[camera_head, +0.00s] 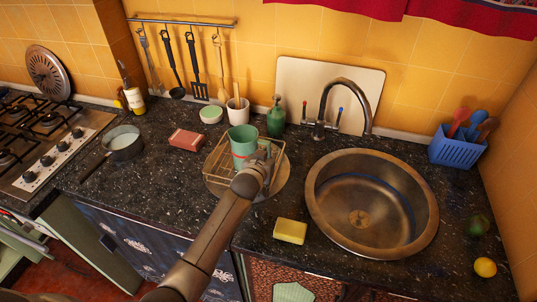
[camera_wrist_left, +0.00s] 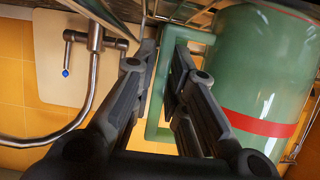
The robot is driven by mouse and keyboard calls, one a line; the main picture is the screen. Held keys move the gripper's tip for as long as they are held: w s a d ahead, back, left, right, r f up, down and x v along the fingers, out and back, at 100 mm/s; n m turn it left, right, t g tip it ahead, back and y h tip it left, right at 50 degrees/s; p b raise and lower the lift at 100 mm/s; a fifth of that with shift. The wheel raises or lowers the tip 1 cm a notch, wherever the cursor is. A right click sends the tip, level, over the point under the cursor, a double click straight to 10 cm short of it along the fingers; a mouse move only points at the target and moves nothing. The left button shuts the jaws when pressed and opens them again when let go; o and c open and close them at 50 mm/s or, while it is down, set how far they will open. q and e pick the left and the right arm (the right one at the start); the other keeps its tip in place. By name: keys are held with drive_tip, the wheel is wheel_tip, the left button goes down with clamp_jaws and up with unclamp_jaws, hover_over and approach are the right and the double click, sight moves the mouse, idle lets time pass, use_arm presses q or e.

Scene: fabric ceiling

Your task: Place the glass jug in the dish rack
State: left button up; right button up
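The glass jug (camera_head: 243,140) is green with a red band and stands upright within the outline of the wire dish rack (camera_head: 214,163). I cannot tell whether its base touches the rack. The jug also fills the right of the left wrist view (camera_wrist_left: 262,85). My left gripper (camera_head: 265,158) is at the jug's right side. In the wrist view its fingers (camera_wrist_left: 160,75) lie on both sides of the jug's green handle (camera_wrist_left: 157,132) and appear closed on it. The jug's lower part is partly hidden by rack wires and my gripper. My right gripper is not in view.
The rack sits on a round board (camera_head: 282,190). The sink (camera_head: 372,204) and tap (camera_head: 345,105) are to the right, a green soap bottle (camera_head: 276,119) behind, a yellow sponge (camera_head: 291,231) in front. A red box (camera_head: 186,139) and pan (camera_head: 123,143) are left.

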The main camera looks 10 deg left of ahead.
use_arm(q)
drive_tip(key=shift+r, duration=0.2)
drive_tip(key=b+v, duration=0.1)
drive_tip(key=v, duration=1.1)
idle(0.5)
